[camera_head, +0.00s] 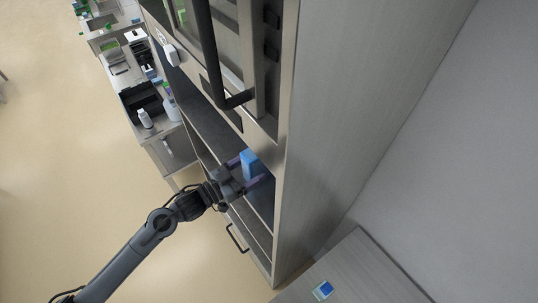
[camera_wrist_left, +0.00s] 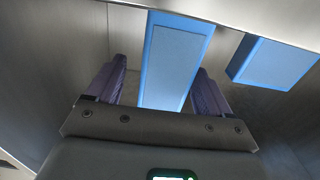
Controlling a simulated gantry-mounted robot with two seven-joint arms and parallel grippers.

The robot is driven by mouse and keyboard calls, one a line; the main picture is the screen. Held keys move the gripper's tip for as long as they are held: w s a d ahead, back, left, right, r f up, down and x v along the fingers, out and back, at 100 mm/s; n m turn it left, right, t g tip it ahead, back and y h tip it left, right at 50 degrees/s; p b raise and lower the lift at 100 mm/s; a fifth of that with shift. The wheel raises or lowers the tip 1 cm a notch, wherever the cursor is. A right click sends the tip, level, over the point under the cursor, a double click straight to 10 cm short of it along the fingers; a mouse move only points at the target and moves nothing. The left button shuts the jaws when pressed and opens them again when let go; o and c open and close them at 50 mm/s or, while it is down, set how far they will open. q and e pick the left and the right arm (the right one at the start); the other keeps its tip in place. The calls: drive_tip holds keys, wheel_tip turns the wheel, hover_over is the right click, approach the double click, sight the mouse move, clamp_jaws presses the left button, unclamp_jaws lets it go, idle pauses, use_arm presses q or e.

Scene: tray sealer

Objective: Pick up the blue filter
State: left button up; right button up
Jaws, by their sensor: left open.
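In the left wrist view a blue filter (camera_wrist_left: 174,62), a flat upright box with a lighter blue face, stands between the fingers of my left gripper (camera_wrist_left: 162,88). The fingers are purple and apart, with a gap seen on the left side; the right finger is close to the filter's edge. A second blue filter (camera_wrist_left: 274,62) is to the right, outside the fingers. In the head view my left gripper (camera_head: 250,172) reaches into the cabinet opening, with a blue filter (camera_head: 249,164) between its fingers. My right gripper is not in view.
The tall metal cabinet (camera_head: 335,110) has side walls and shelves close around the gripper. A dark door handle (camera_head: 235,98) is above the opening. A bench (camera_head: 350,275) with a small blue item (camera_head: 322,290) is at lower right. Open floor (camera_head: 60,200) is on the left.

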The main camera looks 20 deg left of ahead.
sight(260, 162)
use_arm(q)
drive_tip(key=shift+a+p+x, duration=0.2)
drive_tip(key=shift+p+x, duration=0.35)
drive_tip(key=shift+x, duration=1.5)
drive_tip(key=shift+w, duration=0.15)
drive_tip(key=c, duration=1.1)
